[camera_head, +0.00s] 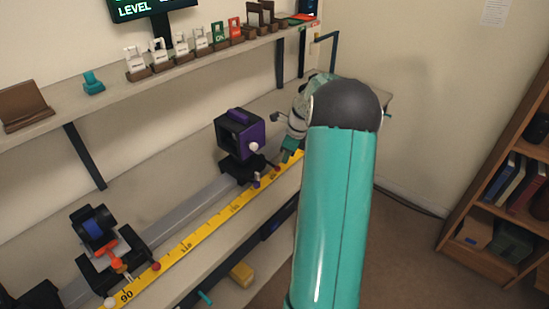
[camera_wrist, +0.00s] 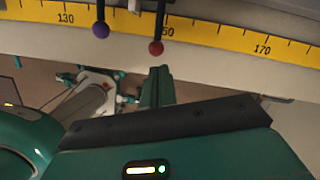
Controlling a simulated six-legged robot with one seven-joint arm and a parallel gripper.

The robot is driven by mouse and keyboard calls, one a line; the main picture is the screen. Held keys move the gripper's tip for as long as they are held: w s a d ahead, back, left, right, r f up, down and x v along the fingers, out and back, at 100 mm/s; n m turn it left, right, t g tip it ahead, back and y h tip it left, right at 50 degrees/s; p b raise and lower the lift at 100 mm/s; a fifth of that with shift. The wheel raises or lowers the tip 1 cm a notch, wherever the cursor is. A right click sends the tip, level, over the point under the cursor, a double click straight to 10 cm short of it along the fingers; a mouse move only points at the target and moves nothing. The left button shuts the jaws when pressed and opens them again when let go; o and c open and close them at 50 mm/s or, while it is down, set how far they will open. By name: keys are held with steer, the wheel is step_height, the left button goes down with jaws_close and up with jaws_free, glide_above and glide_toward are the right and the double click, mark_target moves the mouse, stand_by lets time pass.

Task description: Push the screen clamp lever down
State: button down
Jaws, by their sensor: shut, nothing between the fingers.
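The purple-framed screen unit (camera_head: 240,132) stands on a black carriage (camera_head: 243,168) on the rail. A black lever with a red ball end (camera_head: 277,168) sticks out from the carriage's right side, and a purple knob (camera_head: 256,183) sits at its front. In the wrist view the red ball (camera_wrist: 156,47) and purple knob (camera_wrist: 100,30) hang over the yellow scale. My gripper (camera_head: 288,156) is beside the red ball lever; in the wrist view its closed fingertips (camera_wrist: 158,72) are just below the red ball. I cannot tell whether they touch.
A yellow ruler (camera_head: 215,218) runs along the rail (camera_head: 190,210). A second carriage with a blue-black lens holder (camera_head: 94,228) stands at left. A shelf (camera_head: 160,75) with several small holders is above. A bookcase (camera_head: 510,190) stands right; floor between is clear.

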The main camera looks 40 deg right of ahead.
steer(key=v, duration=1.3)
steer(key=shift+r, duration=0.35)
steer(key=a+r+n, duration=0.3)
steer(key=a+n, duration=0.1)
steer(key=a, duration=0.4)
steer(key=a+r+n+h, duration=0.1)
steer(key=a+r+n, duration=0.2)
steer(key=a+n, duration=0.35)
steer(key=a+r+n, duration=0.2)
steer(key=a+n, duration=0.1)
steer(key=a, duration=0.7)
steer(key=s+a+f+n+t, duration=0.1)
steer(key=s+a+n, duration=0.6)
steer(key=a+n, duration=0.1)
steer(key=s+a+f+n+t, duration=0.1)
steer(key=s+a+n+t, duration=0.1)
steer(key=s+a+n, duration=0.5)
steer(key=a+n, duration=0.2)
steer(key=a, duration=0.2)
steer(key=shift+s+a+f, duration=0.15)
steer(key=shift+s+f, duration=0.05)
steer(key=shift+s, duration=0.15)
